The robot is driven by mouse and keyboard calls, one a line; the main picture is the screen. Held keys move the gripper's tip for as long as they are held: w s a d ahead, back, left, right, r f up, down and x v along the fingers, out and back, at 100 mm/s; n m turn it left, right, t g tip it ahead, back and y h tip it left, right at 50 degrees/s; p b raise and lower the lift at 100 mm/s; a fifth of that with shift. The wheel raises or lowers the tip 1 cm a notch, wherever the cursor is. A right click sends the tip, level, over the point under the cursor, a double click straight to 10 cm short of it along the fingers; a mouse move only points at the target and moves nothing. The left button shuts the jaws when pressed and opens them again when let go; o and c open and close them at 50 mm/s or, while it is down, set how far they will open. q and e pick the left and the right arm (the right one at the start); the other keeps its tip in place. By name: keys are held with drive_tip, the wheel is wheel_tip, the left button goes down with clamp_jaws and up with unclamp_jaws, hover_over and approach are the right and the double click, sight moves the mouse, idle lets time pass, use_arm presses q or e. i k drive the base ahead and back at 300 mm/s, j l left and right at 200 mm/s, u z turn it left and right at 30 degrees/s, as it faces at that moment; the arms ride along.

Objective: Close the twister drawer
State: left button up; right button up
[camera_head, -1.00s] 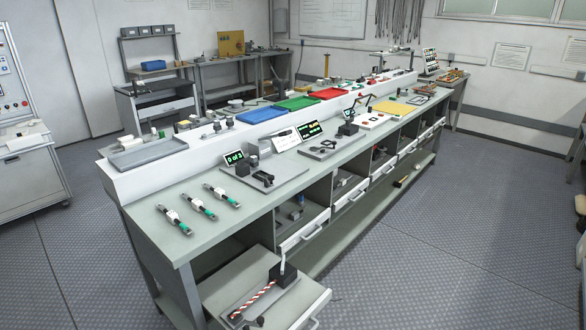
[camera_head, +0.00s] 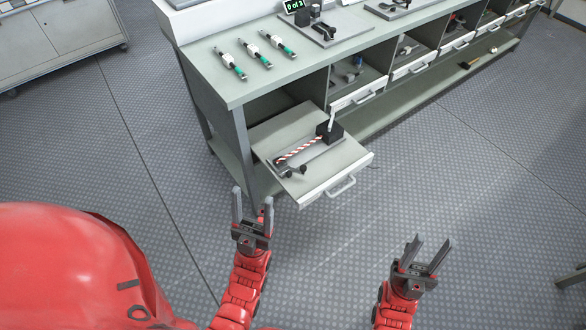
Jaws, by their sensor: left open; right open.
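The twister drawer (camera_head: 262,136) is pulled out from the left end of the workbench. It has a white front with a grey handle (camera_head: 342,187). On it sits the twister device, with a black block (camera_head: 329,131), a pale lever and a red-and-white striped rod (camera_head: 300,150). My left gripper (camera_head: 253,203) is open and empty, its fingers pointing up, left of the drawer front in the picture. My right gripper (camera_head: 427,250) is open and empty, below and right of the handle, apart from it.
Three fuse-like parts with green ends (camera_head: 277,44) lie on the bench top (camera_head: 210,75). Other drawers (camera_head: 413,66) along the bench look shut. A lower shelf (camera_head: 400,103) runs under them.

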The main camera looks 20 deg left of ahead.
sight(298, 136)
drive_tip(key=i+u, duration=0.45)
drive_tip(key=i, duration=0.55)
